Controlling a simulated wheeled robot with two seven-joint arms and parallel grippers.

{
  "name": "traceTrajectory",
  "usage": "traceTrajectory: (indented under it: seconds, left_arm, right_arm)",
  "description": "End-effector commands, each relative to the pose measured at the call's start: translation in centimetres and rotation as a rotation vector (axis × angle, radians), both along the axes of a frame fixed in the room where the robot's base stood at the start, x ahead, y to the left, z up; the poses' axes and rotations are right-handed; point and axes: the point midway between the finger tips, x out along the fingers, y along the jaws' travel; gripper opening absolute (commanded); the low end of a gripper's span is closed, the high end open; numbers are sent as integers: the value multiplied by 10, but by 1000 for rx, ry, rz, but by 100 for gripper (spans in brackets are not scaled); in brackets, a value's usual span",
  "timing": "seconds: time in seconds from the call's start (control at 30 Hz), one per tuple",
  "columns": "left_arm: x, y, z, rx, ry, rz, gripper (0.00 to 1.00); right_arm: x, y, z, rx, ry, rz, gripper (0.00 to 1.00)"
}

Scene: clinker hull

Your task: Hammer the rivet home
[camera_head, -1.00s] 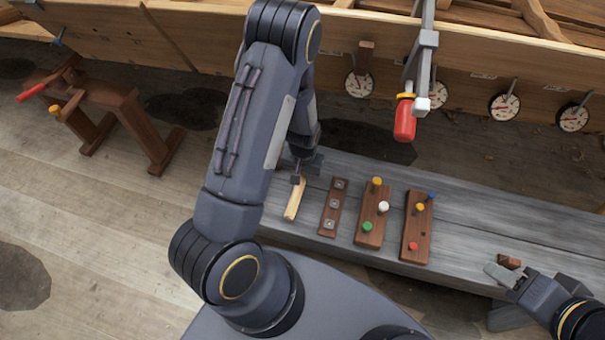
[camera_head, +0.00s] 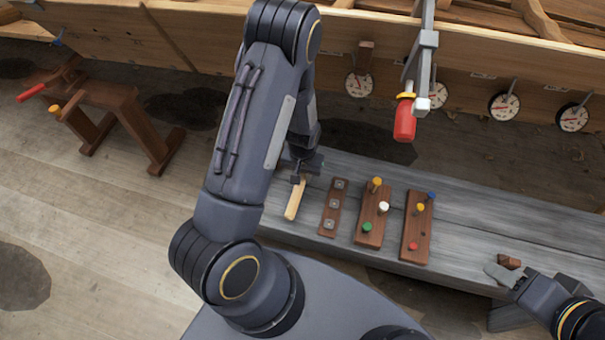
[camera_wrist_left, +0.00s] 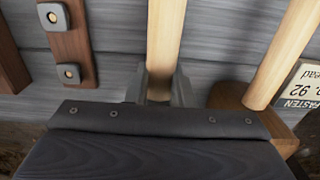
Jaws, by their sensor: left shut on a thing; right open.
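My left gripper (camera_head: 299,178) is over the far left part of the grey bench. It is shut on a pale wooden handle (camera_head: 294,203), which also runs up between the fingers (camera_wrist_left: 160,88) in the left wrist view. The tool's head cannot be made out. My right gripper (camera_head: 507,274) is open at the bench's right front, beside a small brown block (camera_head: 509,262). A brown strip with square metal plates (camera_head: 333,208) lies right of the handle. Which part is the rivet to hammer cannot be told; pin-like rods stand by the hull's round dials (camera_head: 504,106).
Two peg boards (camera_head: 371,230) (camera_head: 415,244) with coloured pegs stand on the bench (camera_head: 470,225). A red-handled clamp (camera_head: 405,122) hangs at the plank hull (camera_head: 270,60). In the wrist view, a second pale handle (camera_wrist_left: 285,55) and a printed label (camera_wrist_left: 302,88) are at right.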

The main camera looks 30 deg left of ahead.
Motion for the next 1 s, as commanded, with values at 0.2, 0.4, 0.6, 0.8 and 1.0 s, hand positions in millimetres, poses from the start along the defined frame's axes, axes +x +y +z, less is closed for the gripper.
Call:
traceTrajectory:
  seconds: [0.2,0.4,0.6,0.8,1.0]
  left_arm:
    - [0,0,1,0,-1,0,0]
    - [0,0,3,0,-1,0,0]
    - [0,0,9,0,-1,0,0]
    - [0,0,13,0,-1,0,0]
    - [0,0,13,0,-1,0,0]
  right_arm:
    - [0,0,0,0,0,0,44]
    - [0,0,2,0,0,0,44]
    - [0,0,6,0,0,0,44]
    - [0,0,8,0,0,0,44]
    - [0,0,8,0,0,0,44]
